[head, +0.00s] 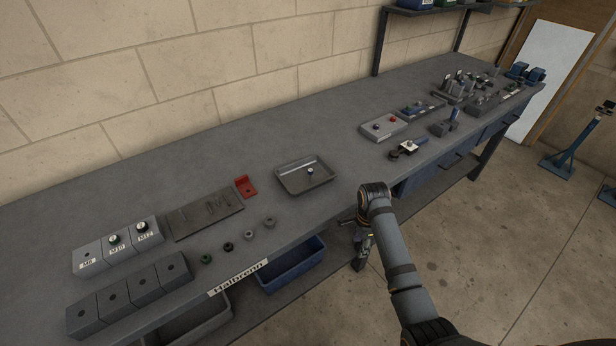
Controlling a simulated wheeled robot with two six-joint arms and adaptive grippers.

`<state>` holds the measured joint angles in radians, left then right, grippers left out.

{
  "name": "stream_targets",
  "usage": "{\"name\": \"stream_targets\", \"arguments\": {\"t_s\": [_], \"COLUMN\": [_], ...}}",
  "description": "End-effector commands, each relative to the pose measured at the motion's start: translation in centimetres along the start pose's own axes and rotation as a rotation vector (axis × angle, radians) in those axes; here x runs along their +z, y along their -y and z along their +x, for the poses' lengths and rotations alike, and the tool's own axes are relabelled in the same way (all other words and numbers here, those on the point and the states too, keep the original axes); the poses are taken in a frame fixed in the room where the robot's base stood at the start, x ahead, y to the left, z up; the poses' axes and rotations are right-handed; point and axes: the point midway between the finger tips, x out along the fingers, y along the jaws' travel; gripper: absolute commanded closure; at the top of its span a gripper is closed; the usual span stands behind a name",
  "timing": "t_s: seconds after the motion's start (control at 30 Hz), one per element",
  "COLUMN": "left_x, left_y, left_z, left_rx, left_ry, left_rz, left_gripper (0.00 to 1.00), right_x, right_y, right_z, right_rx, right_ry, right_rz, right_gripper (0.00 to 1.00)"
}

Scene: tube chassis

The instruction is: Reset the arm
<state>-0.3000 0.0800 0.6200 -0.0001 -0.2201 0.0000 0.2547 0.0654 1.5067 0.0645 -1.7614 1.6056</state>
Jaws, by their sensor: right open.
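My right arm comes in from the lower right of the head view. Its gripper (356,246) hangs pointing down off the front edge of the workbench (290,213), over the floor side. It is open, and I see nothing between its fingers. My left arm and gripper are not in view.
On the bench are a grey tray (289,183) with a small part in it, a red bracket (246,187), a flat plate (190,220), grey blocks (112,298) and several rings. More fixtures crowd the far right end.

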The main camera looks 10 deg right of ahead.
Motion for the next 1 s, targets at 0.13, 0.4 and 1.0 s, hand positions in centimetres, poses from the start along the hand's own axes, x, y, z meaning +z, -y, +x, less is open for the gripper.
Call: {"name": "stream_targets", "arguments": {"t_s": [0.13,0.4,1.0], "left_x": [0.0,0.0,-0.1], "left_y": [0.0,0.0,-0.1], "left_z": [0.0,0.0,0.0], "left_rx": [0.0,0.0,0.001], "left_ry": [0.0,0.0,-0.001], "left_rz": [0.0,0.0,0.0], "left_gripper": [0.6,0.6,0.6], "right_x": [0.0,-0.2,-5.0], "right_y": [0.0,-0.8,-33.4], "right_z": [0.0,2.9,34.7], "right_rx": [0.0,0.005,-0.013], "right_ry": [0.0,-0.004,-0.112], "right_rz": [0.0,-0.071,-1.445], "right_gripper": [0.58,0.58,0.58]}}
